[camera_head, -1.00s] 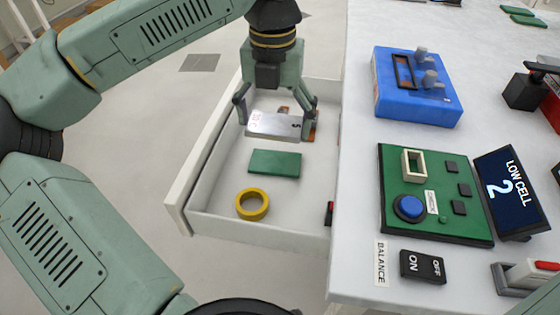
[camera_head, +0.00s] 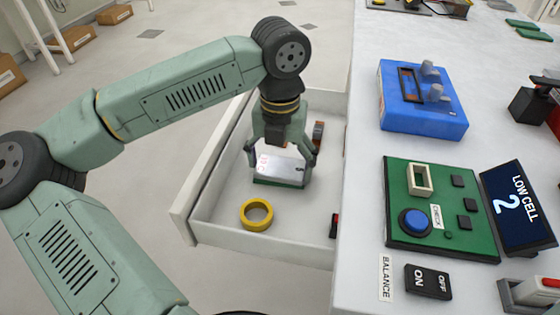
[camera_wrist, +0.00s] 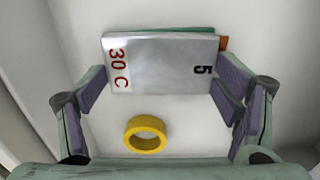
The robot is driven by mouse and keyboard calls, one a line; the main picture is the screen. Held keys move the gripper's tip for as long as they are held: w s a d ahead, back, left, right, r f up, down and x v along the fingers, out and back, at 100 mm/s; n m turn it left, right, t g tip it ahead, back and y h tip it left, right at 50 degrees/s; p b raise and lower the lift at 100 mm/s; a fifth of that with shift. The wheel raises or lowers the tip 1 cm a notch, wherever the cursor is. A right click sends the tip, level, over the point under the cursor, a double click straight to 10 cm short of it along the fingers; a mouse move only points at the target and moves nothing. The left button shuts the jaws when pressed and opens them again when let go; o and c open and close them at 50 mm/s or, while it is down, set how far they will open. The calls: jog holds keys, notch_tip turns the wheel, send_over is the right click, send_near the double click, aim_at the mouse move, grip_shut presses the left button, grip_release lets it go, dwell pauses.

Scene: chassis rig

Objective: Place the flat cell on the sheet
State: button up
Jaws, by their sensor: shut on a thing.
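The flat cell (camera_head: 282,170) is a silver pouch with red "30 C" and a dark "5" on it. It also shows in the wrist view (camera_wrist: 160,68), between my fingers. My gripper (camera_head: 281,161) is shut on its two sides inside the open drawer. A green sheet (camera_head: 279,184) lies on the drawer floor; only a thin strip shows in front of the cell in the head view, and a strip (camera_wrist: 165,30) beyond it in the wrist view. The cell covers the rest. I cannot tell whether cell and sheet touch.
A yellow ring (camera_head: 256,214) lies in the drawer in front of the cell. An orange-brown item (camera_head: 318,133) is near the drawer's right side. The white bench (camera_head: 360,150) to the right carries a blue box (camera_head: 421,97) and a green panel (camera_head: 440,200).

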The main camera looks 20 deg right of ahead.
jog(key=o, duration=1.3)
jog(key=shift+o, duration=0.2)
